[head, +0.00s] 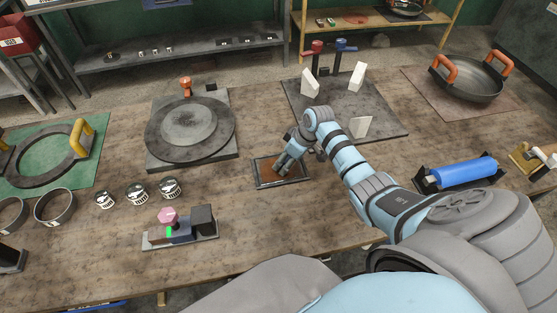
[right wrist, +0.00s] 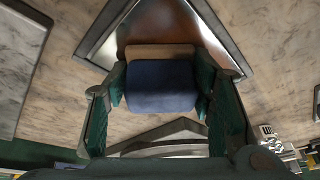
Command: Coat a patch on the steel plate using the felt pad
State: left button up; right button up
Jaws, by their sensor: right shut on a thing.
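A small dark-rimmed rectangular plate or tray (head: 259,177) with a brownish surface lies on the bench near the middle of the head view; I take it as the steel plate. Its shiny metal (right wrist: 118,32) shows in the right wrist view, with a brown tint near the pad. My right gripper (head: 289,162) is over it, pointing down. In the right wrist view the gripper (right wrist: 161,82) is shut on the felt pad (right wrist: 160,90), a blue block with a tan layer. I cannot tell whether the pad touches the plate. My left gripper is not in view.
A round disc on a grey base (head: 190,130) stands left of the plate. A dark mat with white blocks (head: 360,127) lies behind right. A blue roller (head: 460,172) and a pan (head: 470,82) are at right. A pink-knobbed fixture (head: 180,235) stands front left.

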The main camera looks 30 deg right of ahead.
aim_at(257, 175)
jog(key=shift+s+d, duration=0.25)
jog(key=shift+d, duration=0.45)
jog(key=shift+s+d, duration=0.3)
jog(key=shift+d, duration=0.45)
jog(key=shift+s+d, duration=0.25)
jog(key=shift+d, duration=0.45)
jog(key=shift+s+d, duration=0.1)
jog(key=shift+s, duration=0.05)
jog(key=shift+s+a, duration=0.2)
jog(key=shift+s, duration=0.35)
jog(key=shift+a+r, duration=0.1)
jog(key=shift+a, duration=0.35)
jog(key=shift+w+a+r, duration=0.1)
jog(key=shift+w+a, duration=0.2)
jog(key=shift+a, duration=0.35)
jog(key=shift+w+a, duration=0.25)
jog(key=shift+a, duration=0.35)
jog(key=shift+w+a+f, duration=0.1)
jog(key=shift+w+a, duration=0.45)
jog(key=shift+a, duration=1.05)
jog(key=shift+w+a+f, duration=0.1)
jog(key=shift+w+a, duration=0.4)
jog(key=shift+a, duration=1.15)
jog(key=shift+w+a+f, duration=0.1)
jog(key=shift+w+a, duration=0.45)
jog(key=shift+a, duration=1.05)
jog(key=shift+d+r, duration=0.1)
jog(key=shift+r, duration=2.95)
